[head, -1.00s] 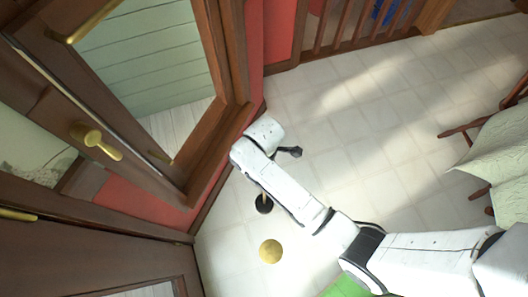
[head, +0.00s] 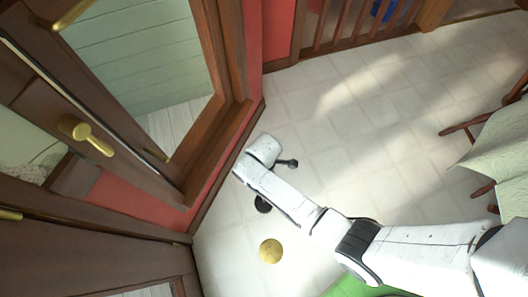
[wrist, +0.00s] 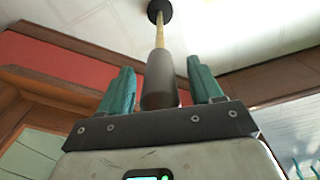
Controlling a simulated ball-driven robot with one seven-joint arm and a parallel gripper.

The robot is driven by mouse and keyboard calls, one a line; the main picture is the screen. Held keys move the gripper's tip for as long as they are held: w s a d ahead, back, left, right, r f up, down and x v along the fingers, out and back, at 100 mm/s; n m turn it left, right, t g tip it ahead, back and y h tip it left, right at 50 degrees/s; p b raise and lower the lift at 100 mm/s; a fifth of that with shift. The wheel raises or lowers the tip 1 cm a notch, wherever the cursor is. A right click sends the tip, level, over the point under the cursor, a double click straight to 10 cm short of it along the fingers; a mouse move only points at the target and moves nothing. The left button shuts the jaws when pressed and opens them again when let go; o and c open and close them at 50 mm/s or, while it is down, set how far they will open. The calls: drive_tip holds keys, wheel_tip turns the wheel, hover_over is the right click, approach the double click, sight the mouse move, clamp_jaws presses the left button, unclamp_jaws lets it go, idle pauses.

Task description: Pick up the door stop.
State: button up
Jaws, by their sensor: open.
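The likely door stop has a round black base, a thin yellowish rod and a thick dark grey end (wrist: 161,80), all visible in the wrist view. In the head view its black base (head: 263,205) shows on the floor beside my arm, which hides the rest. My gripper (wrist: 161,84) is open, with one teal finger on each side of the grey end. A gap shows on both sides; contact is not visible. The fingers are hidden in the head view.
A gold round object (head: 270,251) lies on the pale tiled floor just below the black base. A brown door (head: 40,110) with a brass handle and a red wall stand to the left. A cloth-covered table (head: 500,150) is at the right. The floor between is mostly clear.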

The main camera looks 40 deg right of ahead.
clamp_jaws()
idle(0.6)
idle(0.8)
drive_tip(key=shift+w+r, duration=0.1)
